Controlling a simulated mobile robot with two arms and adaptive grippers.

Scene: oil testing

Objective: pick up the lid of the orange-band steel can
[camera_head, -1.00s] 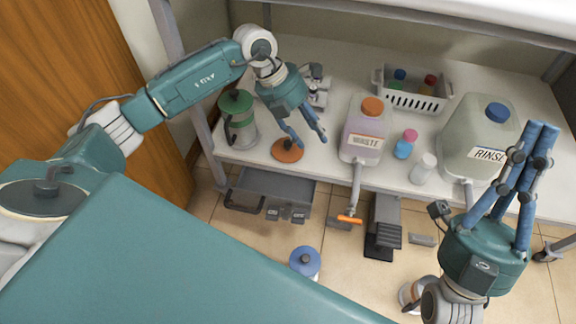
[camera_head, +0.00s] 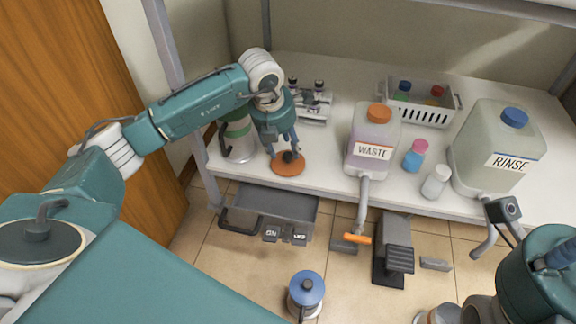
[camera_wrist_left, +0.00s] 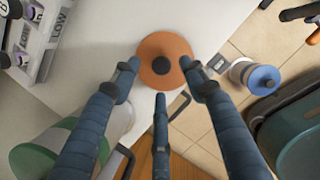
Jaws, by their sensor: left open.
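The orange lid (camera_head: 287,167), a flat disc with a dark knob, lies on the white shelf near its front edge. It also shows in the left wrist view (camera_wrist_left: 178,47), with its knob (camera_wrist_left: 161,65) between my fingers. My left gripper (camera_head: 287,153) is open, pointing down over the lid with its fingers spread around the knob; I cannot tell whether they touch it. My right gripper (camera_head: 545,270) is cut off at the right edge, its fingertips out of frame. A can with an orange band (camera_head: 440,314) is partly visible at the bottom edge.
A green-banded can (camera_head: 238,140) stands just left of my left gripper. The WASTE jug (camera_head: 374,138) stands to its right, then small bottles (camera_head: 414,157) and the RINSE jug (camera_head: 500,145). A blue-lidded can (camera_head: 306,293) and a pedal (camera_head: 394,250) are on the floor.

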